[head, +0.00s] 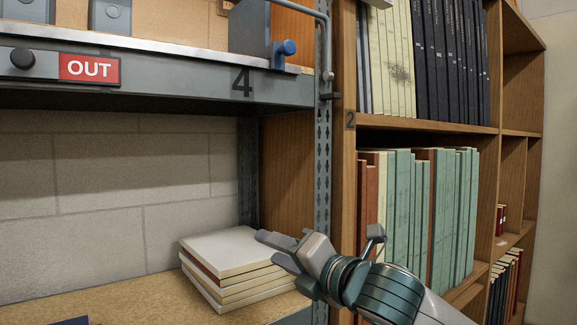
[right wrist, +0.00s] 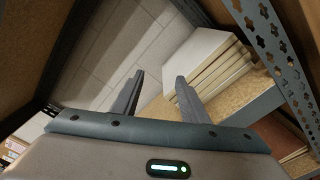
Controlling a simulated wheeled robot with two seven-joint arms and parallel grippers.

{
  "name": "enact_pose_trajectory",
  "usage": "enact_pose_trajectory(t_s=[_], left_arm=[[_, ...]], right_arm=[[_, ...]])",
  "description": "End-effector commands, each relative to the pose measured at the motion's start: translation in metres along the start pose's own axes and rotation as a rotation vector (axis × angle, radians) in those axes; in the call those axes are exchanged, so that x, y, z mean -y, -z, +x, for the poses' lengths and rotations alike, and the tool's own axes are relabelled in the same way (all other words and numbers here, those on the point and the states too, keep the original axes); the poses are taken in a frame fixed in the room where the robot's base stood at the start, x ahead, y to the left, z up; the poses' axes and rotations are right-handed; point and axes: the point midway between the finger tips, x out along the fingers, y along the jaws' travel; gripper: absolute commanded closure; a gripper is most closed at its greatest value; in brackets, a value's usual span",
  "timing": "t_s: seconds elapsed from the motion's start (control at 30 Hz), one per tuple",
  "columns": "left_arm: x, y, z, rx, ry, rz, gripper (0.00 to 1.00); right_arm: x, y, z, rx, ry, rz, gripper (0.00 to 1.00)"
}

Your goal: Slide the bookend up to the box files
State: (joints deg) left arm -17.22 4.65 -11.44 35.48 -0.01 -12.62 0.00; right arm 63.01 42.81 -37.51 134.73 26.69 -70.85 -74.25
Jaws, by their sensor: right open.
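A blue-grey upright plate (head: 249,28) with a blue knob (head: 286,47) stands at the right end of the upper shelf; it looks like the bookend, but its top is cut off. Two grey blocks with round spots, perhaps the box files (head: 110,16), stand further left on that shelf, mostly above the frame. A gap lies between them and the plate. My right gripper (head: 281,243) is below the upper shelf, in front of the upright, open and empty. In the right wrist view its two fingers (right wrist: 158,92) are apart with nothing between. My left gripper is out of view.
A stack of pale books (head: 230,262) lies on the lower shelf (head: 125,303), just left of my right gripper. The upper shelf's front edge (head: 180,75), with an OUT sign (head: 89,68), and a perforated metal upright (head: 322,170) are close. A bookcase of green volumes (head: 405,210) stands right.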

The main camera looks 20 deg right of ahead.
Motion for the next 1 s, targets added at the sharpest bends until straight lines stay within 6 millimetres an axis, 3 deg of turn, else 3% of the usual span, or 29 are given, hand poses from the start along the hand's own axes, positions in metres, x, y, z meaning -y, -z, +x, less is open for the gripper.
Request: enact_pose_trajectory(t_s=[0.1, 0.37, 0.6, 0.8, 1.0], left_arm=[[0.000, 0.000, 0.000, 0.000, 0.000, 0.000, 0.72], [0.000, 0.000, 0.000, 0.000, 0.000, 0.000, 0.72], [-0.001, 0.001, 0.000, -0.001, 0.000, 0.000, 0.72], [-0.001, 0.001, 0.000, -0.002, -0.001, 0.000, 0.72], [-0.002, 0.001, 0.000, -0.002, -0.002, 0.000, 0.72]], right_arm=[[-0.039, -0.032, -0.012, 0.040, -0.048, -0.149, 0.60], [-0.113, -0.090, -0.048, 0.137, -0.121, -0.449, 0.60], [-0.176, -0.140, -0.096, 0.250, -0.164, -0.706, 0.60], [-0.217, -0.172, -0.139, 0.343, -0.179, -0.874, 0.60], [-0.235, -0.187, -0.164, 0.393, -0.181, -0.958, 0.60]])
